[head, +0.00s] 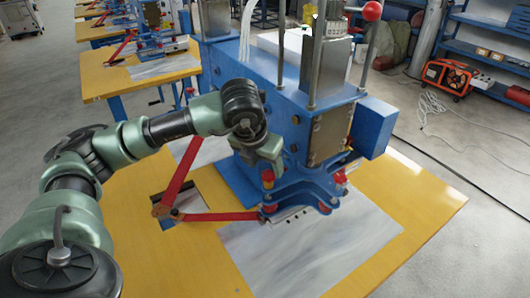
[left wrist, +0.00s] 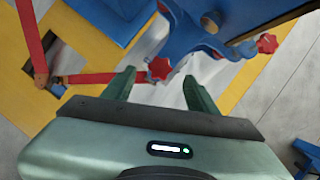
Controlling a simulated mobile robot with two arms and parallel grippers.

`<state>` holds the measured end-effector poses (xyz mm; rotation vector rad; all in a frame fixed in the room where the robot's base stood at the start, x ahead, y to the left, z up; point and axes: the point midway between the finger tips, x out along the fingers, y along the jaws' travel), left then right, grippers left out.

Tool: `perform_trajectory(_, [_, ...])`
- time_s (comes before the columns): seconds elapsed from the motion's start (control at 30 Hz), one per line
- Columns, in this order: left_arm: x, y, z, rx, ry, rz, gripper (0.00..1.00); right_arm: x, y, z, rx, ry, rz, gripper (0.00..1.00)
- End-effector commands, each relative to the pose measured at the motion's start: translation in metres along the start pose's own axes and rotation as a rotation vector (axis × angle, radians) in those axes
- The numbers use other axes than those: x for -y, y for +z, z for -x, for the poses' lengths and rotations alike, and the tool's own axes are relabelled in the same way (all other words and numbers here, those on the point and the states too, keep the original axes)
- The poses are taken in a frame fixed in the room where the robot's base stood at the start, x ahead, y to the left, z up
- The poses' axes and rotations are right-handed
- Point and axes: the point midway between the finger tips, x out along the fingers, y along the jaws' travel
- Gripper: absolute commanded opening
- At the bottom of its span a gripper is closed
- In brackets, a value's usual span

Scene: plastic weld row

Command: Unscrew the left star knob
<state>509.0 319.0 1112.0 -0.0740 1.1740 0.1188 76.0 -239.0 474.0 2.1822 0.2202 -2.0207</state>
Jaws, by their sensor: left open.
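The left star knob (head: 268,177) is red and sits at the left front of the blue clamp plate (head: 300,187), close below my left gripper (head: 270,165). In the left wrist view the red knob (left wrist: 159,69) shows between the tips of my left gripper's two green fingers (left wrist: 161,86). The fingers are apart, with a gap on both sides of the knob in the picture. Whether the fingertips are level with the knob cannot be told. A second red star knob (head: 340,177) sits at the right of the plate; it also shows in the left wrist view (left wrist: 267,43). My right gripper is not in view.
The blue press (head: 270,85) with steel columns stands behind the knobs. A red linkage arm (head: 220,216) runs along the left front. A metal sheet (head: 315,250) lies on the yellow table (head: 425,200). The table's right side is clear.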

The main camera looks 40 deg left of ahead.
Motion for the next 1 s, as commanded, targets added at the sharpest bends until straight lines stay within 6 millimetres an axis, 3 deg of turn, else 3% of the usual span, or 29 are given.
perform_trajectory(0.3, [0.001,0.001,-0.042,-0.003,-0.002,0.002,0.58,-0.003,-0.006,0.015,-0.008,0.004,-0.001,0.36])
perform_trajectory(0.67, [0.001,0.0,-0.051,-0.001,-0.003,0.001,0.58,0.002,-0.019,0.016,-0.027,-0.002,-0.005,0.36])
perform_trajectory(0.7, [0.001,0.0,-0.051,-0.001,-0.003,0.001,0.55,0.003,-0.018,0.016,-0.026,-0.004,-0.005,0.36])
perform_trajectory(0.9, [0.001,0.0,-0.05,-0.001,-0.003,0.001,0.0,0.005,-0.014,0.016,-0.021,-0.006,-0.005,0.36])
perform_trajectory(1.0, [0.001,0.0,-0.051,-0.001,-0.001,0.005,0.0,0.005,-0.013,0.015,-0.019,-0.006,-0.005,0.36])
